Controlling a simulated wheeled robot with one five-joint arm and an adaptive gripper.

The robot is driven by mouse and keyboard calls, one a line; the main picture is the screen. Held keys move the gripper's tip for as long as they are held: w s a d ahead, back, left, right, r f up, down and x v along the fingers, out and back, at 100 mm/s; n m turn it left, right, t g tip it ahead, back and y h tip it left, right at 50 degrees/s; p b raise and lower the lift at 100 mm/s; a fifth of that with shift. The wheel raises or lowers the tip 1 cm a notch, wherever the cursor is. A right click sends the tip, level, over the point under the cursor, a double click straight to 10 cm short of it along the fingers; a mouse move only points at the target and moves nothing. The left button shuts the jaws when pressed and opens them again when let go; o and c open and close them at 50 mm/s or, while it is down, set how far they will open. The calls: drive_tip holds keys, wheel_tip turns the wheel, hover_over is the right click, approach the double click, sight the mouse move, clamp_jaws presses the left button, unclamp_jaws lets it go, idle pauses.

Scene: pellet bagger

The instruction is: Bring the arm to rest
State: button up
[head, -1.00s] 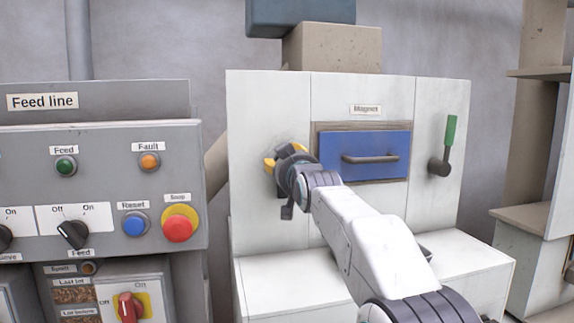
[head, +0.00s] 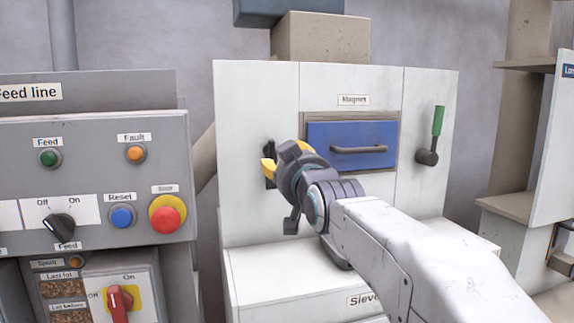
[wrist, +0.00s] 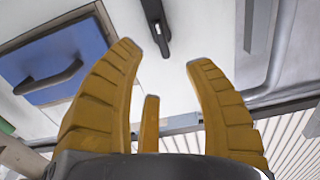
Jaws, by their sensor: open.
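My gripper (head: 268,170) is in front of the left part of the white cabinet (head: 240,95) in the head view, largely hidden behind my own wrist. In the wrist view its yellow fingers (wrist: 164,57) are spread apart with nothing between them. A black handle (wrist: 155,25) on the white cabinet face lies beyond the fingertips, apart from them. The same black handle (head: 268,149) shows partly behind the gripper in the head view.
A blue Magnet drawer (head: 350,134) with a bar handle and a green-gripped lever (head: 437,122) are on the cabinet to the right. The Feed line panel (head: 95,180) stands at left. A beige shelf unit (head: 505,205) stands at right.

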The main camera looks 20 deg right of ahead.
drive_tip(key=shift+s, duration=0.45)
drive_tip(key=s+f+g+p, duration=0.5)
drive_tip(key=s+p, duration=0.1)
drive_tip(key=s, duration=0.5)
drive_tip(key=s+f+g+p, duration=0.4)
drive_tip(key=s+f+p, duration=0.2)
drive_tip(key=s, duration=0.5)
drive_tip(key=s+f+g+p, duration=0.5)
drive_tip(key=s+f+p, duration=0.1)
drive_tip(key=s, duration=0.5)
drive_tip(key=shift+a+g+p, duration=0.15)
drive_tip(key=shift+g+p, duration=0.15)
drive_tip(key=shift+o, duration=0.2)
drive_tip(key=shift+r, duration=0.1)
